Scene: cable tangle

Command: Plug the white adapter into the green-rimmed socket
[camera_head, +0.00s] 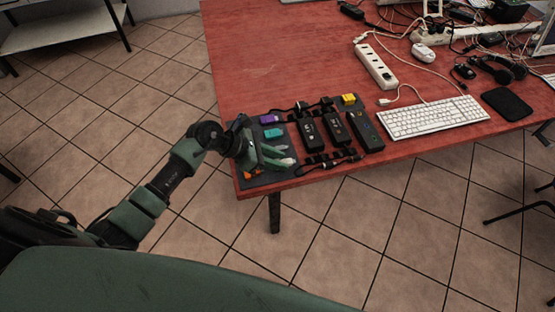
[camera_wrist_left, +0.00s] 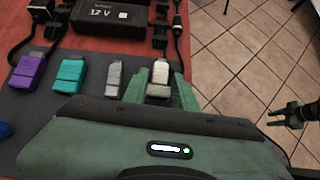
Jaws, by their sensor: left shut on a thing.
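My left gripper (camera_head: 276,157) is over the near left corner of the red table. In the left wrist view, its green fingers (camera_wrist_left: 172,88) are closed around a pale adapter (camera_wrist_left: 159,76), which matches the white one. The adapter is at the mat's near edge, beside a grey adapter (camera_wrist_left: 114,78); whether it touches the mat is unclear. Three black socket boxes stand to the right: left (camera_head: 310,135), middle (camera_head: 336,128) and right (camera_head: 365,131). I cannot make out a green rim. A dark claw-like part (camera_wrist_left: 291,114), perhaps my right gripper, shows at the right of the wrist view.
Purple (camera_head: 270,118) and teal (camera_head: 273,132) adapters lie beyond my gripper, an orange one (camera_head: 252,174) nearer. A yellow block (camera_head: 348,99) sits behind the boxes. Black cables (camera_head: 330,162) lie around them. A white keyboard (camera_head: 433,117) and power strip (camera_head: 375,66) are further right.

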